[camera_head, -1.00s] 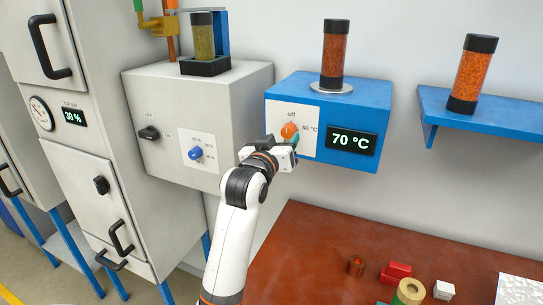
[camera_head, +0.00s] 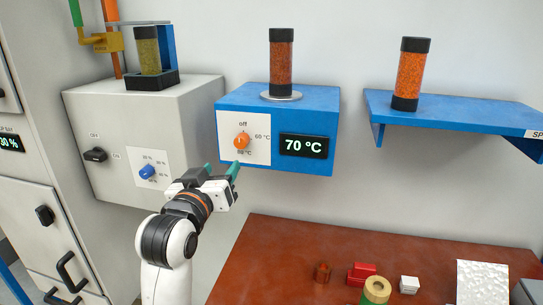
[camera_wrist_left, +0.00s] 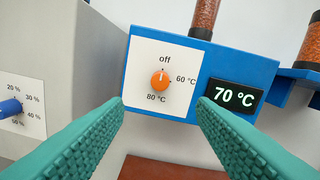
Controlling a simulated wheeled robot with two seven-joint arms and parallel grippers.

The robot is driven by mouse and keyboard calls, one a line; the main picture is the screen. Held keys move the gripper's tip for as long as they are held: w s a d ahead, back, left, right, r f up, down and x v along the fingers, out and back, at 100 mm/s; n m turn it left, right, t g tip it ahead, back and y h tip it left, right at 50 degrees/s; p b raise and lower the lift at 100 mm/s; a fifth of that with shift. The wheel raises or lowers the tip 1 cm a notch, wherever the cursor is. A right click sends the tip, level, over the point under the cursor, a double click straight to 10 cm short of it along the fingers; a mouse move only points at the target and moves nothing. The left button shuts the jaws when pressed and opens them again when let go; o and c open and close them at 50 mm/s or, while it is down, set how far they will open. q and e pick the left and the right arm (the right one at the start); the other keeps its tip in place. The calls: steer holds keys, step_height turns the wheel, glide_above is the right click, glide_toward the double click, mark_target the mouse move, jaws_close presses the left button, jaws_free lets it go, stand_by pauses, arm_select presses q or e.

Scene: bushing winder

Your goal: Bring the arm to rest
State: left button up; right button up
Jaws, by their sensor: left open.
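My left gripper (camera_head: 222,170) is open and empty, with green fingertips, in front of and below the blue heater box (camera_head: 310,97). In the wrist view its two green fingers (camera_wrist_left: 162,108) spread apart below the orange knob (camera_wrist_left: 160,80), touching nothing that I can see. The knob also shows in the head view (camera_head: 241,142), on a white panel marked off, 60 °C and 80 °C. The display (camera_head: 304,146) reads 70 °C. My right gripper is not in view.
A grey box (camera_head: 140,120) with a blue knob (camera_head: 147,172) stands left of the heater. A blue shelf (camera_head: 460,115) holds an orange-filled cylinder (camera_head: 411,75). The brown table (camera_head: 290,262) below carries several small parts at its right. The wall area between is free.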

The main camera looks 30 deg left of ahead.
arm_select(q)
steer(key=s+d+f+m+g+h, duration=0.1)
steer(key=s+d+f+g, duration=0.1)
steer(key=f, duration=0.6)
steer(key=s+d+f+m+g+h, duration=0.1)
steer(key=s+d+f+m+g, duration=0.15)
steer(key=f, duration=0.45)
steer(key=s+d+f+m+g+h, duration=0.1)
steer(key=s+d+f+g, duration=0.15)
steer(key=f, duration=0.55)
steer(key=s+d+f+m+g+h, duration=0.1)
steer(key=s+d+f+g, duration=0.25)
steer(key=s+f, duration=0.4)
steer(key=s+d+f+m+g+h, duration=0.1)
steer(key=s+d+f+m+g, duration=0.2)
steer(key=s+f, duration=0.45)
step_height(320, 180, down, 27)
steer(key=s+g+b, duration=0.2)
steer(key=b, duration=0.1)
steer(key=s+a+f+b, duration=0.2)
steer(key=s+a+f, duration=0.1)
steer(key=s+f, duration=1.3)
step_height(320, 180, down, 3)
steer(key=shift+s+f+n+g, duration=0.1)
steer(key=shift+s+n+g, duration=0.05)
steer(key=shift+n+g, duration=0.25)
